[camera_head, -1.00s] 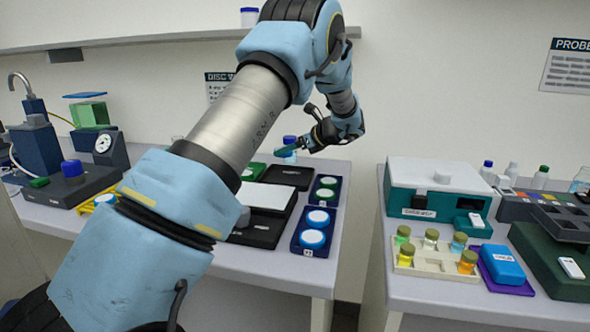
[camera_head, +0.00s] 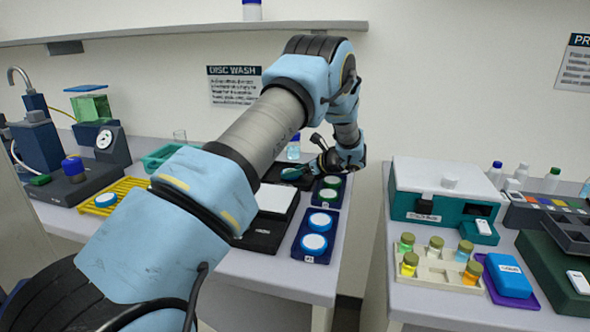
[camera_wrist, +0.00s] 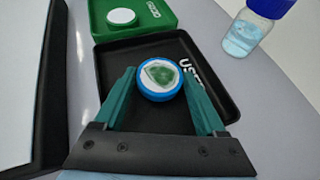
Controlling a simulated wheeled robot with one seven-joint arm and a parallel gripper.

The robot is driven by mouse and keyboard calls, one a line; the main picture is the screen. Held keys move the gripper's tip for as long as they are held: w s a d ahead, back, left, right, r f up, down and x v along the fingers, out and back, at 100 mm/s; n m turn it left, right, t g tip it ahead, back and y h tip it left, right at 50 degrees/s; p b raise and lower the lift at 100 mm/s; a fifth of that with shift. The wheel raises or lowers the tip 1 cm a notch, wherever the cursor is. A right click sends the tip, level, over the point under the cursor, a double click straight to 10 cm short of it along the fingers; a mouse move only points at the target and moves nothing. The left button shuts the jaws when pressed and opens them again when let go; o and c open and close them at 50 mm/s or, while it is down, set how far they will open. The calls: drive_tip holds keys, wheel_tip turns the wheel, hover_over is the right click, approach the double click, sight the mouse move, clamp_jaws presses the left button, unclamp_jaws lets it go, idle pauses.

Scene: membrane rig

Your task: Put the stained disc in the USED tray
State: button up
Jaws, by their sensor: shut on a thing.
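My gripper (camera_wrist: 158,76) has teal fingers and is shut on the stained disc (camera_wrist: 158,80), a round piece with a blue rim and a green blotch on its white face. The disc is over the black USED tray (camera_wrist: 115,68), whose lettering is partly covered by the right finger. I cannot tell whether the disc touches the tray floor. In the head view my gripper (camera_head: 296,173) is low over the black tray (camera_head: 270,161), and the disc is too small to make out.
A green tray (camera_wrist: 165,12) with a white disc (camera_wrist: 122,16) adjoins the USED tray. A blue-capped bottle (camera_wrist: 247,32) stands close at right. In the head view, a blue rack (camera_head: 316,256) with blue-rimmed discs stands nearer me, and a gap separates the two benches.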

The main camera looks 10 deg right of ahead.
drive_tip(key=shift+f, duration=0.2)
drive_tip(key=o, duration=1.3)
drive_tip(key=shift+r, duration=0.2)
drive_tip(key=b+v, duration=0.3)
drive_tip(key=v, duration=0.9)
drive_tip(key=shift+b, duration=0.3)
